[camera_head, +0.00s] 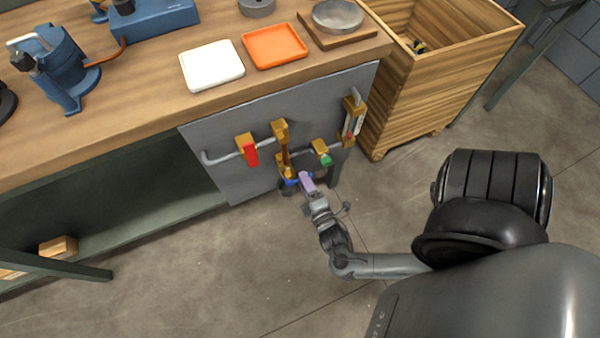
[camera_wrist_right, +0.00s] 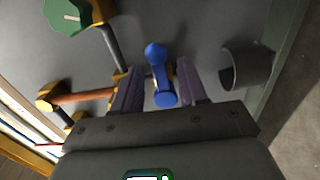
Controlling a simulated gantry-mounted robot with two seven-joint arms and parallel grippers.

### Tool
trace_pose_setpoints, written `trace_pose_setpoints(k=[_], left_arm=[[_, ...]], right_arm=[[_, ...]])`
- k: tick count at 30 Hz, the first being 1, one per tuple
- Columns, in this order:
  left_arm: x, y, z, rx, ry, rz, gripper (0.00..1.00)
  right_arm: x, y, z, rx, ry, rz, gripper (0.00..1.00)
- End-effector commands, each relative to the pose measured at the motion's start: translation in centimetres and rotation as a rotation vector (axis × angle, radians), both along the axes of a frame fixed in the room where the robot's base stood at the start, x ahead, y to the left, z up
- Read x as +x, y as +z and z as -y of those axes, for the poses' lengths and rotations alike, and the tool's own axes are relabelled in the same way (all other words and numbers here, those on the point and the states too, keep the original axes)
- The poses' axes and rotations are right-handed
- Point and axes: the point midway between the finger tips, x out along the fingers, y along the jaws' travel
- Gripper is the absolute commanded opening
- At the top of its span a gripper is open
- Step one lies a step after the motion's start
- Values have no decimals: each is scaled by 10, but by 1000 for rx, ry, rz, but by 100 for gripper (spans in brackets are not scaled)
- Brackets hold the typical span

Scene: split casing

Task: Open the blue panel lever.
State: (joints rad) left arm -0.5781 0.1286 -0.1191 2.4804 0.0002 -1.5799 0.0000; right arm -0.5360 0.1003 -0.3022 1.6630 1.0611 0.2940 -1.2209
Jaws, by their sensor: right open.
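The blue panel lever (camera_head: 291,182) sits low on the grey panel (camera_head: 222,178) below the workbench top. It is small and partly hidden by my right gripper (camera_head: 305,183) in the head view. In the right wrist view the blue lever (camera_wrist_right: 158,73) has rounded ends and lies between the two purple fingers of my right gripper (camera_wrist_right: 159,80). The fingers are open, with a visible gap on each side of the lever. Whether they touch it elsewhere cannot be told. My left gripper is not in view.
A red lever (camera_head: 251,154) and a green lever (camera_head: 326,160) sit on brass fittings nearby. Grey pipes project from the panel. A wooden bin (camera_head: 430,85) stands to the right. The floor (camera_head: 200,275) in front of the panel is clear.

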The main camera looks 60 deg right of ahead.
Motion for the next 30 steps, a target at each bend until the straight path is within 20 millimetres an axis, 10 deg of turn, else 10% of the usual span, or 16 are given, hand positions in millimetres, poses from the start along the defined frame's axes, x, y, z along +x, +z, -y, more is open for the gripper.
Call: trace_pose_setpoints(k=[21,30], left_arm=[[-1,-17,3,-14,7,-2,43],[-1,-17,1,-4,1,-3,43]], right_arm=[[31,0,25,1,0,0,43],[31,0,25,1,0,0,0]])
